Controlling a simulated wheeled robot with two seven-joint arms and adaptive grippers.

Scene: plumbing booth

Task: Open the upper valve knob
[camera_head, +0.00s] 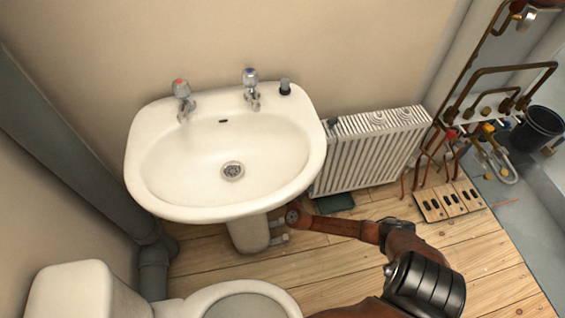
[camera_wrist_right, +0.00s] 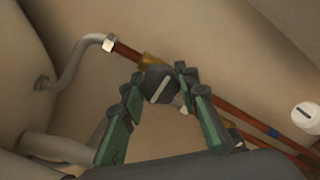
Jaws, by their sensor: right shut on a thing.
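The dark valve knob (camera_wrist_right: 160,84) with a pale bar across its face sits in the middle of the right wrist view, on a brass fitting (camera_wrist_right: 152,61) in a copper pipe. My right gripper (camera_wrist_right: 159,90) is shut on this knob, with one green-and-black finger on each side. In the head view my right arm reaches in from the lower right, and its end is hidden under the sink (camera_head: 232,202). I cannot tell from these frames whether this is the upper knob or how far it is turned. My left gripper is in neither view.
A white round cap (camera_wrist_right: 306,115) is at the right of the wrist view, near copper pipes (camera_wrist_right: 262,133). A bent grey pipe (camera_wrist_right: 70,60) runs at the left. The sink pedestal (camera_head: 249,234), radiator (camera_head: 370,152) and toilet (camera_head: 75,290) surround the arm.

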